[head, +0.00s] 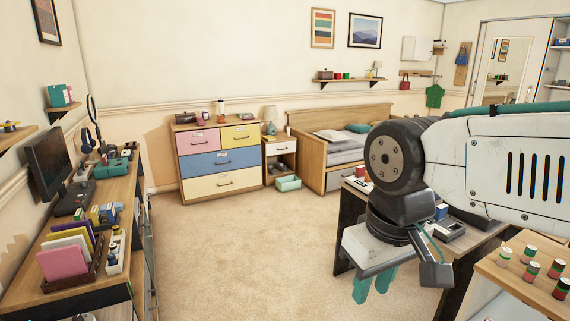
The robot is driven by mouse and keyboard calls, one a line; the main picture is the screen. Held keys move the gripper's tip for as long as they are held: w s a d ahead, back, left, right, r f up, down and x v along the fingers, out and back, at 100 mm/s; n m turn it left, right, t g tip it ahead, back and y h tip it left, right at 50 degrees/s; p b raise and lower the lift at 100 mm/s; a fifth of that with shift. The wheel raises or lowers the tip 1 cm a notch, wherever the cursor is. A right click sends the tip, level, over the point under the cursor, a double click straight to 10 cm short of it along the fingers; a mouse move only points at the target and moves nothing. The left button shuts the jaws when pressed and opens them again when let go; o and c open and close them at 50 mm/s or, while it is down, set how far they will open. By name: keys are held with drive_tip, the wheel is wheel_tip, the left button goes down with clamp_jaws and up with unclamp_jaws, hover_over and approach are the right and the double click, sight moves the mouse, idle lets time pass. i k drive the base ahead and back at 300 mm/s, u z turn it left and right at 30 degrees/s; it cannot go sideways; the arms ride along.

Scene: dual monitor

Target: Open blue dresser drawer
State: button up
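The dresser (256,176) stands against the back wall, left of centre in the head view. It has a pink drawer and a yellow drawer on top. The wide blue drawer (232,159) is in the middle, with a dark handle (221,162) at its centre, and a cream drawer is below. The blue drawer's front looks flush and closed. My gripper (373,290) hangs in the right foreground, pointing down, far from the dresser. Its two teal fingers are a little apart, with nothing visible between them.
Open carpet (245,245) lies before the dresser. A long desk (125,215) with a monitor and folders runs along the left. A nightstand (291,155), a green box (288,183) and a bed (320,150) stand right of the dresser. A table (345,230) is behind my gripper.

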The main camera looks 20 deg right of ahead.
sight(200, 164)
drive_tip(key=z, duration=0.1)
drive_tip(key=i, duration=2.7)
drive_tip(key=u, duration=0.2)
drive_tip(key=i, duration=3.6)
drive_tip(key=z, duration=0.05)
